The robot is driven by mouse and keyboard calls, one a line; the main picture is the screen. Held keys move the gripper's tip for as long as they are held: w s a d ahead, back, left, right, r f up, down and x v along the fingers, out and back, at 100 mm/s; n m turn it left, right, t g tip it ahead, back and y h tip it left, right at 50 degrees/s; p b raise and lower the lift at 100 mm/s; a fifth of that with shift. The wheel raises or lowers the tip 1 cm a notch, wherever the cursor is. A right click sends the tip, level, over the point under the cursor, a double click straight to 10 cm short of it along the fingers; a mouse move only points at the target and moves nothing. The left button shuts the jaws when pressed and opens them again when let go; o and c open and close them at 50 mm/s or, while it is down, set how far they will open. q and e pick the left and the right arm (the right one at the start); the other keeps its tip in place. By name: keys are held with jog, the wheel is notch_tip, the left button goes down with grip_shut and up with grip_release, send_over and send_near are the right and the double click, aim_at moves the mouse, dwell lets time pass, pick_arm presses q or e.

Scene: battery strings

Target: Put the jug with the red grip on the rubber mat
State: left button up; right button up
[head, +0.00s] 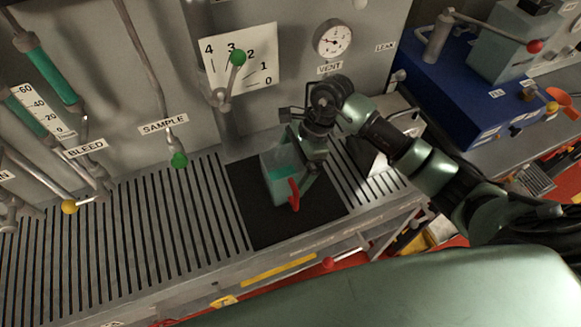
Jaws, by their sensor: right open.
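The jug with the red grip (281,180) is clear, with teal liquid inside. It stands on the black rubber mat (262,228), and its red grip (294,194) faces the front right. My right gripper (307,176) is open at the jug's right side, close to the red grip. Whether its fingers touch the jug cannot be told. The gripper covers part of the jug's right side. My left gripper is not in view.
The slotted metal shelf (150,235) runs on both sides of the mat. A panel with a lever and number plate (262,62) and a gauge (333,40) stands behind. A blue box (450,85) is at the right. The shelf left of the mat is clear.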

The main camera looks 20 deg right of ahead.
jog(key=b+v, duration=0.2)
jog(key=v, duration=1)
jog(key=shift+b, duration=0.35)
jog(key=shift+f, duration=0.1)
